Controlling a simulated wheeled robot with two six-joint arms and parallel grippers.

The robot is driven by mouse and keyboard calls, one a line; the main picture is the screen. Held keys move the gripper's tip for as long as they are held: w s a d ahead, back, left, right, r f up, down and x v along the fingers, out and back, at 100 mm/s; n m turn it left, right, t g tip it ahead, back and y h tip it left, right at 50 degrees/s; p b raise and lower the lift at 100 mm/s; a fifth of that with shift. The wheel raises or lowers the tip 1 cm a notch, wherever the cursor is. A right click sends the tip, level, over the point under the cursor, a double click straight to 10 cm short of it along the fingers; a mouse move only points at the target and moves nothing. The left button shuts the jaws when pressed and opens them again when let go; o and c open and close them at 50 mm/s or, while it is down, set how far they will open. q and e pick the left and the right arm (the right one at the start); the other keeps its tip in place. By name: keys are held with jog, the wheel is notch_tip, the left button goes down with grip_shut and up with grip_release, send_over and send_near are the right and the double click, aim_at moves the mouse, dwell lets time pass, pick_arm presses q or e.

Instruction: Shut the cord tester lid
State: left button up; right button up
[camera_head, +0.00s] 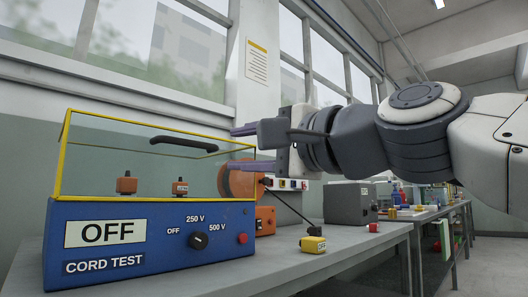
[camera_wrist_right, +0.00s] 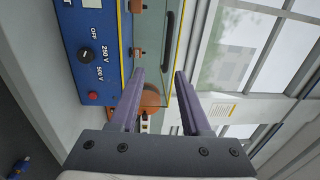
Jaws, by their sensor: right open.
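The cord tester (camera_head: 150,240) is a blue box on the bench, with an OFF sign, a black knob and a red button. Its clear, yellow-edged lid (camera_head: 122,122) stands above the box top and carries a black handle (camera_head: 183,145). I cannot tell how far the lid is open. Two orange-brown terminals show below it. My right gripper (camera_head: 235,150) is open and empty at the lid's right end, fingers pointing left. The right wrist view shows the fingertips (camera_wrist_right: 159,74) near the lid's edge and the handle (camera_wrist_right: 170,38) beyond them. My left gripper is out of view.
An orange reel (camera_head: 238,180) stands behind the gripper. The window wall is behind.

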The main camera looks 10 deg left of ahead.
dwell(0.3)
jog(key=r+b+v, duration=0.1)
jog(key=b+v, duration=0.7)
jog(key=v, duration=0.2)
jog(key=shift+s+d+f+b, duration=0.15)
jog(key=shift+s+f+b, duration=0.05)
jog(key=shift+f+b, duration=0.25)
jog(key=shift+w+f, duration=0.1)
